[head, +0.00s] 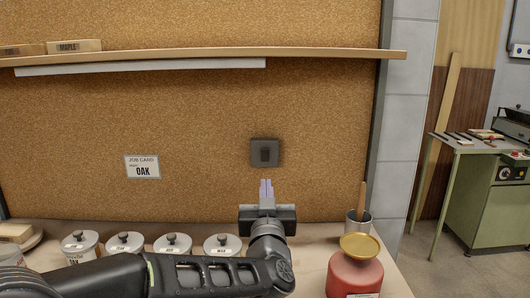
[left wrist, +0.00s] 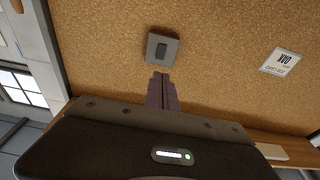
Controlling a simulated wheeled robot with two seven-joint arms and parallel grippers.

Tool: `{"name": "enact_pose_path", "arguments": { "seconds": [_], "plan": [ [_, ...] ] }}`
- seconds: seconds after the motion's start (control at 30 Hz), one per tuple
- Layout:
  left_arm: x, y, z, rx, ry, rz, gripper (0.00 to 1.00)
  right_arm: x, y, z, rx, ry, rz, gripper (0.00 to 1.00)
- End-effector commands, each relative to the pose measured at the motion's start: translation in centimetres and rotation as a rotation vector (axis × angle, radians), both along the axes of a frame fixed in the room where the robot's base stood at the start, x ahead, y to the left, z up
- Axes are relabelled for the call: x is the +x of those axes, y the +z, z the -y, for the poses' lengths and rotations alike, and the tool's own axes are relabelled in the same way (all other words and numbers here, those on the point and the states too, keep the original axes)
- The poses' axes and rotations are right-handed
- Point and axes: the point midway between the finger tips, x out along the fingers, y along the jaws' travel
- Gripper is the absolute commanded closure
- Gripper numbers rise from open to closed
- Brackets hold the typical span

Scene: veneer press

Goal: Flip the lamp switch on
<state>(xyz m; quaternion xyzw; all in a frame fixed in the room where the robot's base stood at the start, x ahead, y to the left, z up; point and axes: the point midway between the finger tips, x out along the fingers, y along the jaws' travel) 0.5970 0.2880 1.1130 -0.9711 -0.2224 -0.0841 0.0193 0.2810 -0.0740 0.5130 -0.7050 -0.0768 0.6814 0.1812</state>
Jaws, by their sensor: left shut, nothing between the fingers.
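The lamp switch (head: 265,153) is a dark grey square plate with a black rocker, mounted on the cork wall. It also shows in the left wrist view (left wrist: 162,49), just beyond my fingertips. My left gripper (head: 266,184) is shut and empty, its fingers pointing at the wall a little below the switch in the head view. A small gap shows between the fingertips and the plate in both pictures; I cannot tell the depth of it. In the left wrist view the shut fingers (left wrist: 162,78) point towards the switch. My right gripper is not in view.
A white job card (head: 142,167) reading OAK hangs left of the switch. A wooden shelf (head: 320,53) runs above. On the bench stand several lidded pots (head: 172,245), a red container with a gold dish (head: 355,268) and a metal cup (head: 359,222) holding a stick.

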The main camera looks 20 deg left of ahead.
Motion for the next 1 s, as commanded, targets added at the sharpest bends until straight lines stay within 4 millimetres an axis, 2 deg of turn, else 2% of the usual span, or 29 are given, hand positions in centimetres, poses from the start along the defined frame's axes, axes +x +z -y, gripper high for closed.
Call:
{"name": "enact_pose_path", "arguments": {
  "seconds": [0.3, 0.47, 0.67, 1.0],
  "plan": [
    [0.1, 0.0, 0.0, 0.0, 0.0, 0.0, 1.0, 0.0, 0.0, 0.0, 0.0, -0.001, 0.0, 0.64],
    [0.7, 0.2, -0.3, -0.001, 0.0, 0.0, 1.0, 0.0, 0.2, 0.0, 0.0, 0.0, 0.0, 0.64],
    [3.0, 0.6, -1.5, -0.001, 0.002, -0.002, 1.0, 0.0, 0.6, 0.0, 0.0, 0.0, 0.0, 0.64],
    [9.1, 1.8, -4.4, -0.001, 0.002, -0.002, 1.0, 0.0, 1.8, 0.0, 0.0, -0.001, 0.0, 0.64]
  ]
}}
